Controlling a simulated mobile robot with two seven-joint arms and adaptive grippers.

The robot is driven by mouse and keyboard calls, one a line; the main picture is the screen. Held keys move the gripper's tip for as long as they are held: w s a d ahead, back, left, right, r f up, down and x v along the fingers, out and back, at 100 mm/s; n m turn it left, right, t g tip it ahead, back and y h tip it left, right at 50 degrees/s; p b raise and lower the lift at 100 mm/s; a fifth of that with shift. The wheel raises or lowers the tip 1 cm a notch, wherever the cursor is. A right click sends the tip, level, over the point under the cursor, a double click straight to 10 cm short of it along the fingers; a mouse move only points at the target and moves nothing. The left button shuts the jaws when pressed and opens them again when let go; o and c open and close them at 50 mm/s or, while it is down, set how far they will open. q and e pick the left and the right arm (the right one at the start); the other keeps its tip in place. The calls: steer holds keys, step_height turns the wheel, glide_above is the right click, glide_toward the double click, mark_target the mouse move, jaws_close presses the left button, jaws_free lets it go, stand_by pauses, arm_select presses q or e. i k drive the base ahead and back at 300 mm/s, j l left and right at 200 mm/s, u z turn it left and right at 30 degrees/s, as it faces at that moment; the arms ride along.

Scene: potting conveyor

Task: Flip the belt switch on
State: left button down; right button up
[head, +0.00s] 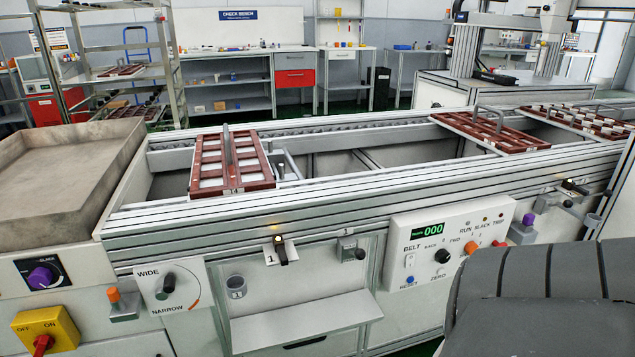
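The belt switch (410,262) is a small white rocker under the word BELT, at the left of the white control panel (440,274) on the conveyor's front. It is too small to tell which way it is set. The panel's green display (428,230) reads 000. A black knob (443,256) sits right of the switch, a blue reset button (410,280) is below it, and an orange knob (470,249) is farther right. Neither of my grippers shows, and nothing is seen touching the switch.
A dark ribbed shape (540,290) fills the lower right, close to the panel's right end. Brown trays (232,163) lie on the conveyor (330,205). A width dial (166,284), a ledge (305,320) and a yellow OFF/ON switch box (46,330) are on the left.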

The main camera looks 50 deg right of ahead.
mark_target(410, 258)
steer(key=z, duration=2.45)
